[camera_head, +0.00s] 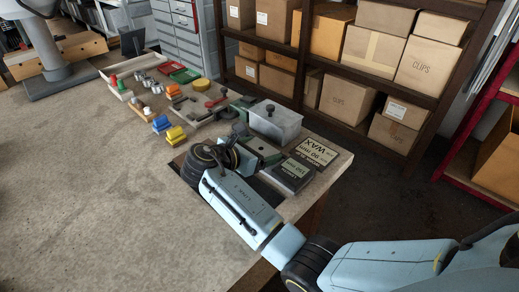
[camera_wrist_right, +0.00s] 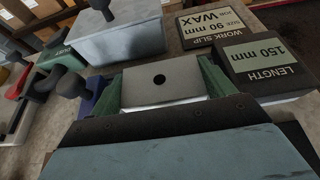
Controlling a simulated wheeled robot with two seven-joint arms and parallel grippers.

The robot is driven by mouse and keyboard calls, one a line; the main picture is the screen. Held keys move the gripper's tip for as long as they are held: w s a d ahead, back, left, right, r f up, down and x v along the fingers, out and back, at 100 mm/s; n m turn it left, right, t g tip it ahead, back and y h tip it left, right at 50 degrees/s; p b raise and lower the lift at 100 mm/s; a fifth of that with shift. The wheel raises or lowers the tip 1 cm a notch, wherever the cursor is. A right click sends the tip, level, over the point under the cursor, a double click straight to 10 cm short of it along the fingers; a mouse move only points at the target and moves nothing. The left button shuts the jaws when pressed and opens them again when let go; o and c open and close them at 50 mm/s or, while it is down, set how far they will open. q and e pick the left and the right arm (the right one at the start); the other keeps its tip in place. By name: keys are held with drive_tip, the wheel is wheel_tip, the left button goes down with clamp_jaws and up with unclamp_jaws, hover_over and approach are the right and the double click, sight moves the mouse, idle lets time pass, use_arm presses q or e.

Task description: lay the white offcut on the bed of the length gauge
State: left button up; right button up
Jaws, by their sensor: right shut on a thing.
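My right gripper (camera_head: 262,153) is over the near right part of the bench, beside the metal bin. In the right wrist view its green fingers (camera_wrist_right: 160,84) stand either side of a pale grey-white piece with a dark round hole, which looks like the white offcut (camera_wrist_right: 183,80). It fills the gap between the fingers. My left gripper is not in view.
A lidded metal bin (camera_head: 274,122) stands at the bench's right edge. A black "LENGTH 150 mm" block (camera_head: 291,174) and a "WAX" work slip (camera_head: 318,152) lie near the right corner. Coloured blocks and trays (camera_head: 184,75) stand farther left. The bench's left (camera_head: 80,190) is clear.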

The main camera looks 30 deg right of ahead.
drive_tip(key=o, duration=0.6)
drive_tip(key=shift+f, duration=0.1)
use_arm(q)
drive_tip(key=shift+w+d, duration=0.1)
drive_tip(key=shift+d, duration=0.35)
use_arm(e)
drive_tip(key=shift+o, duration=0.5)
drive_tip(key=shift+a+r, duration=0.1)
drive_tip(key=shift+r, duration=0.1)
drive_tip(key=p+v, duration=0.1)
drive_tip(key=v, duration=0.9)
drive_tip(key=shift+s+a+r+p, duration=0.1)
drive_tip(key=shift+s+a+p, duration=0.05)
drive_tip(key=shift+a+p, duration=0.25)
drive_tip(key=shift+s+a+r, duration=0.15)
drive_tip(key=shift+a, duration=0.2)
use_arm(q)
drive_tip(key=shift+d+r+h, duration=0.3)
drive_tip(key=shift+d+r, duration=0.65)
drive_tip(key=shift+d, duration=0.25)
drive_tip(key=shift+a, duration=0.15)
